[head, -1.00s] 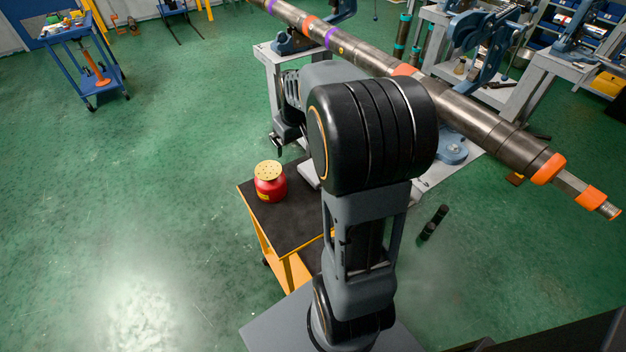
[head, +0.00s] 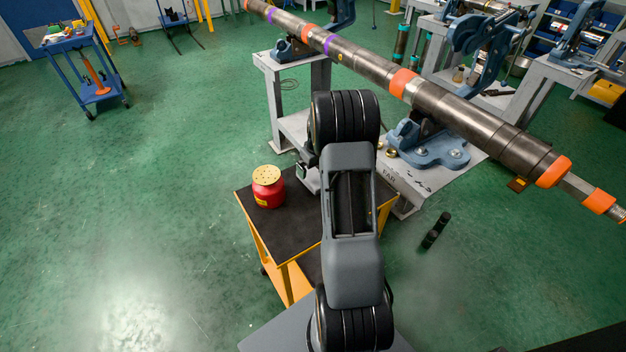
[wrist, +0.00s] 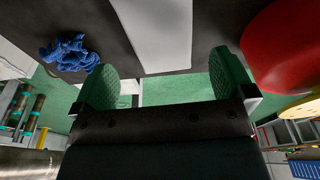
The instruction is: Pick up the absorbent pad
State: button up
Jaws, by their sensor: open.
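A flat pale grey-white sheet (wrist: 158,34), which looks like the absorbent pad, lies on the dark cart top at the top middle of the wrist view. My gripper (wrist: 165,68) is open, with its two green fingers spread wide and nothing between them. The sheet lies beyond the fingertips, roughly in line with the gap, and I see no contact. In the head view my arm hides most of the gripper and of that part of the cart, so I cannot make out the pad clearly there.
A red can with a yellow perforated top (head: 267,187) stands on the black-topped cart (head: 287,238); it is close beside one finger in the wrist view (wrist: 284,45). A crumpled blue cloth (wrist: 69,54) lies on the other side. A long pipe (head: 440,100) rests in vises behind.

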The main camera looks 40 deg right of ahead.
aim_at(313, 176)
jog(key=shift+w+a+f, duration=0.1)
jog(key=shift+w+f, duration=0.05)
jog(key=shift+f, duration=1.2)
jog(key=shift+w+f, duration=0.1)
jog(key=shift+f, duration=1.25)
jog(key=shift+c, duration=0.2)
jog(key=c, duration=0.8)
jog(key=shift+r, duration=0.1)
jog(key=shift+c, duration=0.2)
jog(key=shift+r, duration=0.55)
jog(key=s+d+r, duration=0.4)
jog(key=d+r, duration=0.7)
jog(key=d, duration=0.2)
jog(key=shift+s+d+r, duration=0.2)
jog(key=shift+r, duration=0.2)
